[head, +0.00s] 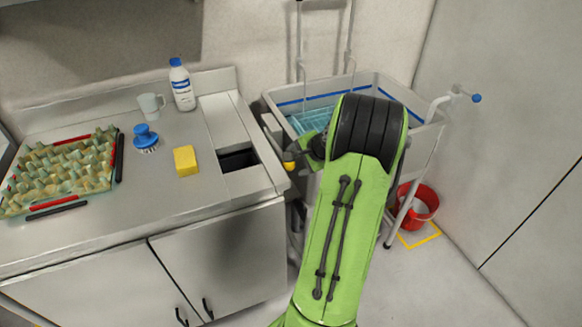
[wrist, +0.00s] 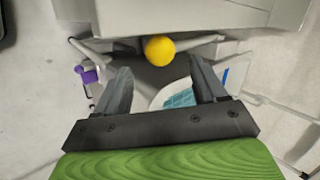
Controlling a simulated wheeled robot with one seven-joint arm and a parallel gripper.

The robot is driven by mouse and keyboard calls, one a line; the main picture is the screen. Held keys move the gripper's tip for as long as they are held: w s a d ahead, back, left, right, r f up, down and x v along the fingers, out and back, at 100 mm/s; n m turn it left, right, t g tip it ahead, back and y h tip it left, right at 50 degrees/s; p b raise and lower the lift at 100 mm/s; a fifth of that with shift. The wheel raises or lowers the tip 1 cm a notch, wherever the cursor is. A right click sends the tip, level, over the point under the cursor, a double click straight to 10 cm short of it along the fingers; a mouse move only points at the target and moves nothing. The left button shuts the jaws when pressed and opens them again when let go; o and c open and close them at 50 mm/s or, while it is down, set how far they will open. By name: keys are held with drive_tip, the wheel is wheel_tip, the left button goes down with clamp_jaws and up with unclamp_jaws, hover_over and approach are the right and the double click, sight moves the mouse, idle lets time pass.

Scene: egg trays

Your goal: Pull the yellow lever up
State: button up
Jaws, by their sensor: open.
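The yellow lever's round knob (wrist: 159,51) shows in the wrist view, just beyond and between the fingertips, near a grey edge. My gripper (wrist: 160,70) is open, with nothing between its fingers. It is apart from the knob as far as I can tell. In the head view a small yellow knob (head: 289,165) shows at the front left of the sink, just left of my arm. My gripper is mostly hidden behind my green arm there.
A sink (head: 372,80) with a blue rack (head: 312,120) stands behind my arm. The counter (head: 215,185) on the left holds an egg tray (head: 60,172), a brush (head: 146,138), a yellow sponge (head: 186,160), a mug (head: 151,105) and a bottle (head: 181,85). A red bucket (head: 418,205) sits on the floor.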

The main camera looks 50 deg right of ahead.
drive_tip(key=x, duration=0.5)
drive_tip(key=shift+w+f+b, duration=0.2)
drive_tip(key=shift+f+b, duration=0.05)
drive_tip(key=shift+b, duration=0.15)
drive_tip(key=shift+c, duration=0.2)
clamp_jaws()
